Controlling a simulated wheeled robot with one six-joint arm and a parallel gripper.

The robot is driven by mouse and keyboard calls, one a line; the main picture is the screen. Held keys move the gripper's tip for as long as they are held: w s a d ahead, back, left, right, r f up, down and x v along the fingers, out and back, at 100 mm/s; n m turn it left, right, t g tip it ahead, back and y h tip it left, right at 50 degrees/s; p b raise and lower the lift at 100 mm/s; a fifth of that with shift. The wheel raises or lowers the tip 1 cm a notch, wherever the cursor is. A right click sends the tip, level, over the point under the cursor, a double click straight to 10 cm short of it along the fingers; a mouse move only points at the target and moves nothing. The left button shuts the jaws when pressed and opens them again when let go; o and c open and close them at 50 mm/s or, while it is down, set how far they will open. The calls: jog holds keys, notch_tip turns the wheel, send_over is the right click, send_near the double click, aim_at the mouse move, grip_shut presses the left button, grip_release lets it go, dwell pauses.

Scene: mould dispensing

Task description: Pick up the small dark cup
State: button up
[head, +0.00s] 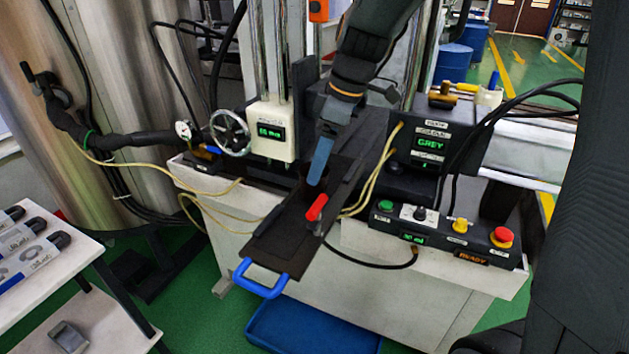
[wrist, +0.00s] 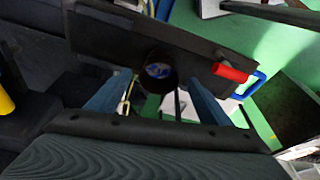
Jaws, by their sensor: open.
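The small dark cup (wrist: 158,86) shows in the wrist view as a dark round shape with something blue in its mouth, by the edge of a dark plate (wrist: 95,35). In the head view a dark shape that looks like the cup (head: 304,189) is partly hidden by my finger. My gripper (wrist: 160,79) is open, with its two blue fingers left and right of the cup and gaps showing. In the head view my gripper (head: 317,180) points down over the dark plate (head: 280,240); one finger hides the other. I cannot tell whether either touches the cup.
A red-handled clamp (head: 317,208) stands close right of my gripper. The plate has a blue handle (head: 262,280) in front. A display box (head: 430,143) reading GREY and a button panel (head: 445,232) are at right. Cables run nearby. A blue tray (head: 310,330) lies below.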

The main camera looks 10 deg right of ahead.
jog(key=shift+p+x, duration=0.3)
jog(key=shift+x, duration=0.45)
jog(key=shift+p+x, duration=0.6)
jog(key=shift+x, duration=1.5)
jog(key=shift+w+r, duration=0.1)
jog(key=c, duration=1.1)
